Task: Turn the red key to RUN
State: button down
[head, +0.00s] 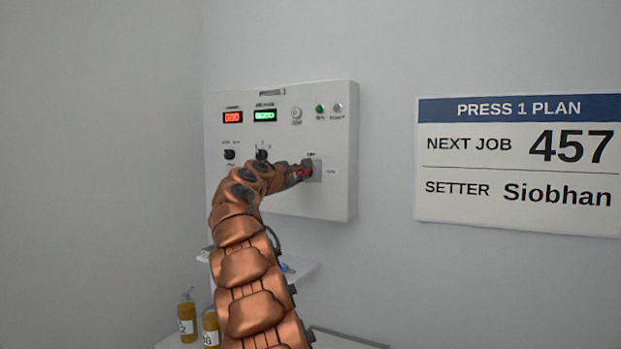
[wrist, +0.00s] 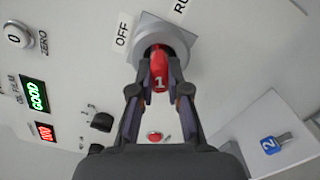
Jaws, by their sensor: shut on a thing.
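The red key (wrist: 159,70), marked 1, sits in the round grey key switch (wrist: 178,40) on the white panel. My gripper (wrist: 160,84) is shut on the key, with one finger on each side of its head. In the head view my gripper (head: 301,172) is at the panel's lower right, and only a bit of red key (head: 306,172) shows. The OFF label (wrist: 123,31) is beside the switch; a cut-off label starting "RU" (wrist: 182,7) is at the top edge. I cannot tell exactly which mark the key points at.
The panel (head: 335,130) also carries a red display (head: 232,117), a green display (head: 265,115), black knobs (head: 230,154) and small buttons. A blue key marked 2 (wrist: 269,145) is near a white shelf (head: 302,272) below. Yellow bottles (head: 187,318) stand lower left.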

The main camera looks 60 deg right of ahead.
dwell(0.3)
jog(key=shift+w+m, duration=0.1)
jog(key=shift+m, duration=0.2)
jog(key=shift+f+m+b, duration=0.2)
jog(key=shift+m+b, duration=0.2)
jog(key=shift+b, duration=0.05)
jog(key=shift+m+b, duration=0.5)
jog(key=shift+m, duration=0.5)
jog(key=m, duration=0.3)
jog(key=shift+r+b, duration=0.15)
jog(key=shift+b, duration=0.15)
jog(key=c, duration=1.1)
grip_release()
jog(key=shift+o, duration=0.2)
jog(key=shift+r, duration=0.15)
